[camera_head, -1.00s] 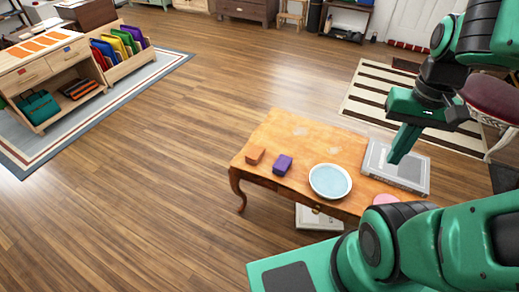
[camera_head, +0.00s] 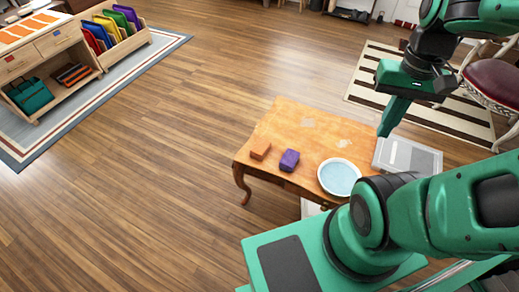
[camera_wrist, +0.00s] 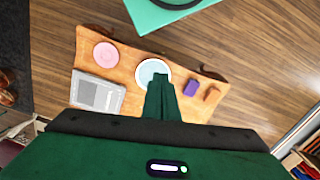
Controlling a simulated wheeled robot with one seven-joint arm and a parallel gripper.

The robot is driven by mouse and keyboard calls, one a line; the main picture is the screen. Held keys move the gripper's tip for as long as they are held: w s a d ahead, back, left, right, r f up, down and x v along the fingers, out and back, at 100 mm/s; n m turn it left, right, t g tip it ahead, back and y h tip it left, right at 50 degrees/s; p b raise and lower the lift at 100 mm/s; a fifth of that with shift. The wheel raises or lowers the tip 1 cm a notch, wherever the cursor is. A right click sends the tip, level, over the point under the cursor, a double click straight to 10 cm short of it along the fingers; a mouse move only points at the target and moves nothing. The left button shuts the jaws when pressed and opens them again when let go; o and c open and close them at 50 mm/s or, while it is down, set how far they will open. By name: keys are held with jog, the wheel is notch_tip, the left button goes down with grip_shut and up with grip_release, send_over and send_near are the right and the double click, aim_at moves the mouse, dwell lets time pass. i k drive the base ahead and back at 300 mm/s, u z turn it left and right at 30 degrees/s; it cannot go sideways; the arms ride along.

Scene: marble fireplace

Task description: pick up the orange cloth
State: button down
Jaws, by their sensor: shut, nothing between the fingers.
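The orange cloth (camera_head: 260,150) is a small folded block lying at the left end of the wooden table (camera_head: 305,125) in the head view. It also shows at the right end of the table in the wrist view (camera_wrist: 211,94). A purple folded block (camera_head: 289,160) lies beside it. My gripper (camera_head: 385,132) is shut and empty, raised in the air near the grey book's far corner in the head view, well to the right of the cloth. In the wrist view its fingers (camera_wrist: 160,80) point towards the white-rimmed bowl, with the cloth off to the right.
A pale blue bowl (camera_head: 339,178) and a grey book (camera_head: 407,156) are on the table. A pink round item (camera_wrist: 106,55) shows in the wrist view. A red-seated chair (camera_head: 494,82) stands right of the table. Open wooden floor lies to the left, before a shelf unit (camera_head: 45,60).

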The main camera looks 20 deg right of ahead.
aim_at(258, 150)
jog(key=k, duration=0.5)
jog(key=u, duration=1.4)
jog(key=i, duration=0.65)
jog(key=z, duration=1.7)
